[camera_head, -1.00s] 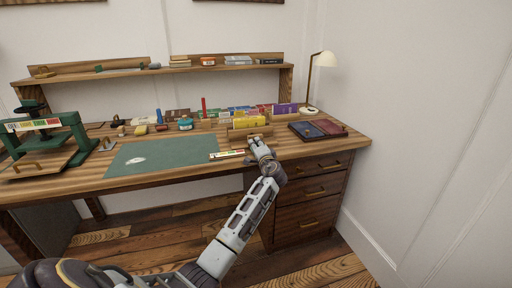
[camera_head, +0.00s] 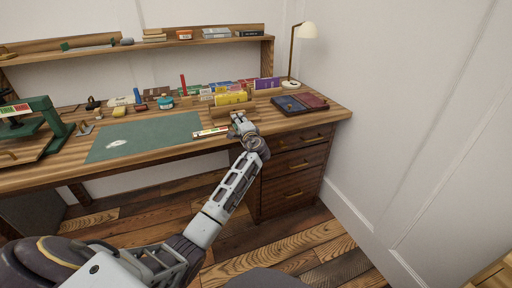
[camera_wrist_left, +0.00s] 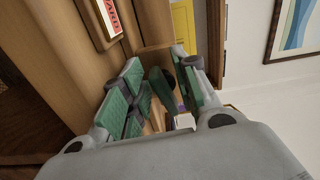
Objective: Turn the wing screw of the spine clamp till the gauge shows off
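The wooden spine clamp (camera_head: 234,110) stands near the desk's front edge and holds a yellow book (camera_head: 231,99). Its coloured gauge strip (camera_head: 210,132) lies just left of my left gripper (camera_head: 239,121); the strip also shows in the left wrist view (camera_wrist_left: 112,16), only partly, and its pointer is not readable. In the left wrist view my left gripper (camera_wrist_left: 158,90) has its green-padded fingers apart. A dark green wing-like piece (camera_wrist_left: 161,90), seemingly the wing screw, shows between them. I cannot tell whether a pad touches it. My right gripper is not in view.
A green mat (camera_head: 145,137) lies left of the clamp. A green press (camera_head: 38,125) stands at the far left. A dark tray (camera_head: 300,104) and a lamp (camera_head: 303,45) are to the right. Several books and small items line the desk's back.

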